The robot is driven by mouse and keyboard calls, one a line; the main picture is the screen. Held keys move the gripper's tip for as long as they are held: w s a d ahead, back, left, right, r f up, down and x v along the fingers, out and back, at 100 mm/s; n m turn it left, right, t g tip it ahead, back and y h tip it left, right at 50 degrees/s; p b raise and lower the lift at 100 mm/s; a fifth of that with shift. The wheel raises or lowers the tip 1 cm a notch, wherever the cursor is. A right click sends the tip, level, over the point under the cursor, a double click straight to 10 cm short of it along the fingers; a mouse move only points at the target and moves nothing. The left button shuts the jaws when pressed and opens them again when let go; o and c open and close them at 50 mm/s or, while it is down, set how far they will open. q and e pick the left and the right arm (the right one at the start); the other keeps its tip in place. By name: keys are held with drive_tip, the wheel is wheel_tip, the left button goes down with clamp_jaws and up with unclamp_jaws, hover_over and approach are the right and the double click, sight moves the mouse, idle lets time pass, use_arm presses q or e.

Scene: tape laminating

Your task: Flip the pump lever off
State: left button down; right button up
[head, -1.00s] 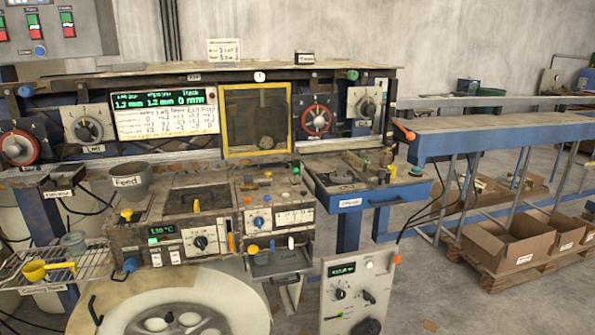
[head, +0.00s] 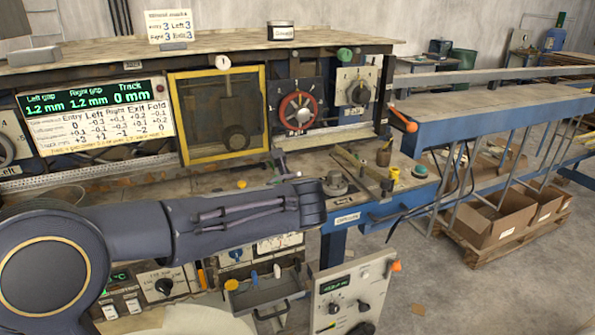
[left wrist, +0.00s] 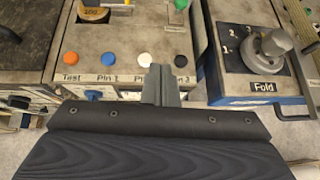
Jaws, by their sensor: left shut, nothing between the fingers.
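No lever is legibly labelled as the pump's, so I cannot tell which it is. An orange-tipped lever (head: 403,120) sticks out at the machine's right end. A floor unit (head: 350,290) with a green display has an orange handle (head: 395,266) at its top right. My left arm reaches across the head view, hiding part of the control panel. My left gripper (left wrist: 161,85) is shut and empty, above the panel's front edge by the white button (left wrist: 145,59) and black button (left wrist: 181,61). My right gripper is out of view.
The Fold knob (left wrist: 272,42) stands on a blue-edged block right of the fingers. An orange Test button (left wrist: 71,58) and a blue button (left wrist: 107,59) lie to the left. A blue bench (head: 480,128) extends right, with cardboard boxes (head: 490,213) below it.

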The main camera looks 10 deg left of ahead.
use_arm(q)
drive_tip(key=shift+w+d+r+m+t, duration=0.2)
drive_tip(key=shift+w+d+m, duration=0.15)
drive_tip(key=shift+w+d, duration=0.15)
drive_tip(key=shift+w+d+r+m+t, duration=0.1)
drive_tip(key=shift+w+d+r+m, duration=0.05)
drive_tip(key=shift+w+d+m, duration=0.3)
drive_tip(key=shift+a, duration=0.1)
drive_tip(key=p+x, duration=0.1)
drive_tip(key=x, duration=0.9)
drive_tip(key=shift+p, duration=0.35)
drive_tip(key=shift+w+a+r+p, duration=0.2)
drive_tip(key=shift+w+a+p, duration=0.15)
drive_tip(key=shift+w, duration=0.25)
drive_tip(key=shift+w+a+r+p, duration=0.2)
drive_tip(key=shift+w+p, duration=0.1)
drive_tip(key=shift+w, duration=0.3)
drive_tip(key=shift+w+a, duration=0.25)
drive_tip(key=shift+w, duration=0.35)
drive_tip(key=shift+s, duration=0.15)
